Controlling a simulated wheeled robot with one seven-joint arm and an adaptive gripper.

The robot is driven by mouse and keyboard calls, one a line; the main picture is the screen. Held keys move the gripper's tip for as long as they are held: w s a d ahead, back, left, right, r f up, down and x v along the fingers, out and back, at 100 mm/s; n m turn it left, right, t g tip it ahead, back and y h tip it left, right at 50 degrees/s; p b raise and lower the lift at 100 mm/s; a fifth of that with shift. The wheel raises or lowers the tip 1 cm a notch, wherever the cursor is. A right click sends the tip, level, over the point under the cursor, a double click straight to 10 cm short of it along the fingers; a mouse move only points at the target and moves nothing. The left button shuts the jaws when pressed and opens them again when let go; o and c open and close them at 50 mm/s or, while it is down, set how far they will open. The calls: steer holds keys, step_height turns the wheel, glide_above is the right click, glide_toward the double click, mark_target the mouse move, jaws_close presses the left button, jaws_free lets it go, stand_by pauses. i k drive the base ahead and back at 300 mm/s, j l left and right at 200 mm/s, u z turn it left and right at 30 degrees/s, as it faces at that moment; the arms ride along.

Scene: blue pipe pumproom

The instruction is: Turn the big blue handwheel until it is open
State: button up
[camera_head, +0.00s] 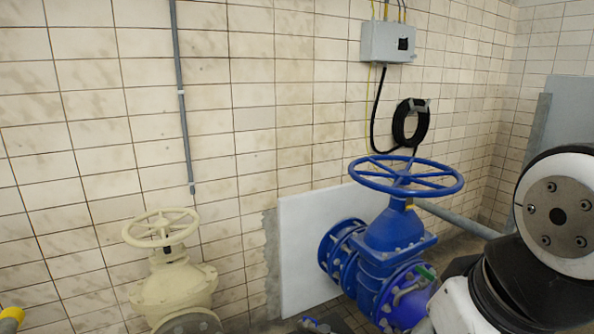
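The big blue handwheel (405,180) lies roughly level on top of a blue gate valve (392,240), right of centre in the head view. Its rim and spokes show in full and nothing covers them. The valve body is bolted by a flange to blue pipework, and its lower right part is partly hidden by my arm. My arm's white and black links fill the lower right, to the right of the wheel and apart from it. My gripper is not in view. How far the valve is open cannot be told.
A cream valve with its own handwheel (160,228) stands at the lower left. A grey box (388,42) and a coiled black cable (411,122) hang on the tiled wall behind the wheel. A white panel (305,250) stands behind the blue valve. The space above the wheel is clear.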

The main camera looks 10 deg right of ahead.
mark_target(402, 177)
steer(key=i+j+z, duration=0.75)
steer(key=i+z, duration=0.15)
steer(key=i+j+z, duration=0.85)
steer(key=j, duration=0.25)
